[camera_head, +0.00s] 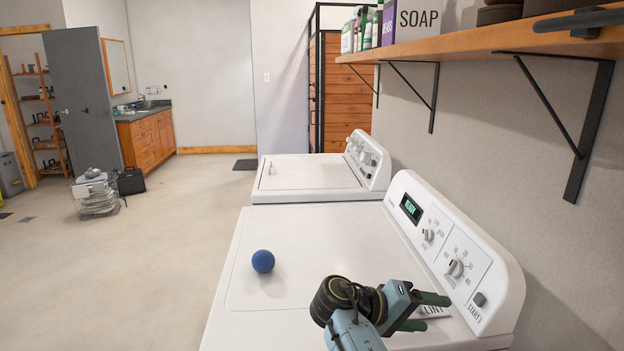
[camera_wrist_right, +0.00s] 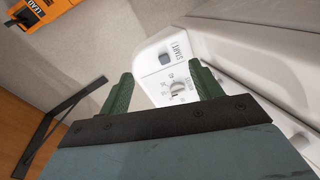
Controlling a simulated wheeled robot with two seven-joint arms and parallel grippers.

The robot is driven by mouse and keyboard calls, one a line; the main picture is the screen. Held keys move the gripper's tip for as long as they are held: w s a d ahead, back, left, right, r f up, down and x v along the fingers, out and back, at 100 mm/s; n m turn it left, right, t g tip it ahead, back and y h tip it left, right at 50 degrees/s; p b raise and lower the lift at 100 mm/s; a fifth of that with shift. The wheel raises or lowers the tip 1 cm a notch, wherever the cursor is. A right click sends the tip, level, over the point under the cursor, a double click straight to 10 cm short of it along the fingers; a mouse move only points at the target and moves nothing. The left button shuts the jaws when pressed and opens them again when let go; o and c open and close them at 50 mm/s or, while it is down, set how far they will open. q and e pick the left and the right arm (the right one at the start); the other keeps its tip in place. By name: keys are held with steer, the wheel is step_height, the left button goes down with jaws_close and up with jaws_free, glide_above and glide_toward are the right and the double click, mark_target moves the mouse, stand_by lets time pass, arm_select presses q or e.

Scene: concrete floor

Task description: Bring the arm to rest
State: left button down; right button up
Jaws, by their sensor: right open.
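My right gripper (camera_head: 432,311) is in the lower right of the head view, over the right front part of the nearer white machine's top (camera_head: 330,235). Its two green fingers point right toward the control panel and stand apart, with nothing between them. In the right wrist view the open fingers (camera_wrist_right: 163,92) frame the panel (camera_wrist_right: 172,70) with its START button and a dial. Whether the gripper touches the machine cannot be told. My left gripper is not in view.
A blue ball (camera_head: 263,261) lies on the nearer machine's top, left of my gripper. A second white machine (camera_head: 310,175) stands behind. A wooden shelf (camera_head: 480,42) on black brackets (camera_head: 590,130) overhangs at upper right. The floor (camera_head: 150,250) at left is mostly clear.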

steer(key=s+d+f+n+y, duration=0.15)
steer(key=s+f+y, duration=0.25)
steer(key=s+f, duration=0.4)
steer(key=s+d+f+m+y, duration=0.1)
steer(key=s+d+f+y, duration=0.2)
steer(key=s+f, duration=0.45)
steer(key=s+a+n+t+y, duration=0.15)
steer(key=s+y, duration=0.25)
steer(key=s, duration=0.4)
steer(key=s+a+n+y, duration=0.1)
steer(key=s+a+y, duration=0.15)
steer(key=s, duration=0.45)
step_height(320, 180, down, 24)
steer(key=s+g, duration=0.2)
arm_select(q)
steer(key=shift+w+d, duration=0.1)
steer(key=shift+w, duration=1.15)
arm_select(e)
steer(key=s+d+f, duration=0.3)
steer(key=s+f, duration=1.1)
steer(key=s, duration=0.2)
steer(key=shift+s+f+g, duration=0.25)
steer(key=shift+f+g, duration=0.05)
steer(key=shift+g, duration=0.05)
